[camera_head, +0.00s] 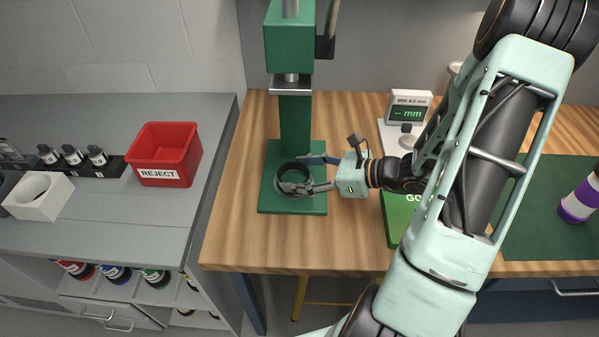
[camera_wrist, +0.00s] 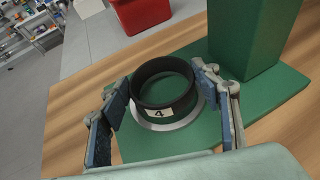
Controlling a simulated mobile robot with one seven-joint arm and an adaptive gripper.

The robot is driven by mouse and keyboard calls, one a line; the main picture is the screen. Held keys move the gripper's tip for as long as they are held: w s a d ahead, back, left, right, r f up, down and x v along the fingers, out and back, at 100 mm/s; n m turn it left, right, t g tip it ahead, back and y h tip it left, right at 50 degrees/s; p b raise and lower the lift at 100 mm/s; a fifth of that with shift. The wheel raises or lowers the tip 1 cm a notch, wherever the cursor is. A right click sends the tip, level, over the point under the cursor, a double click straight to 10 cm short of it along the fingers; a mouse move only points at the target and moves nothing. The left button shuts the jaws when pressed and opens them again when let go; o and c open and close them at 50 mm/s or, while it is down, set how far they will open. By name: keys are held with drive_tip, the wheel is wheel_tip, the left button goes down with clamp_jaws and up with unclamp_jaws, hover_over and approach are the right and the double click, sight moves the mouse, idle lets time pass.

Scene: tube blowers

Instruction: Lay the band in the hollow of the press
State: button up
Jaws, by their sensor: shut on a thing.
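The band is a black ring with a white label reading 4 (camera_wrist: 158,112), upright with its opening facing up. My gripper (camera_head: 301,173) reaches in from the right and is shut on the band; the wrist view shows a finger at either side of it. The press (camera_head: 296,125) is green, with a column and a flat base. A pale metal ring (camera_wrist: 184,123) on the base shows under the band's near edge. The band is over this ring; I cannot tell whether it rests in the hollow or hangs just above. The hollow's inside is mostly hidden.
The press head (camera_head: 289,48) stands raised above the base. A gauge with a display (camera_head: 408,110) is to the right, behind my arm. A red reject bin (camera_head: 165,155) stands on the grey counter to the left. Bare wood (camera_head: 270,240) lies in front of the press.

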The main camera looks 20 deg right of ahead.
drive_tip(key=shift+f+b, duration=0.65)
drive_tip(key=shift+f, duration=0.2)
drive_tip(key=o, duration=1.2)
drive_tip(key=shift+d+r, duration=0.1)
drive_tip(key=v, duration=1.2)
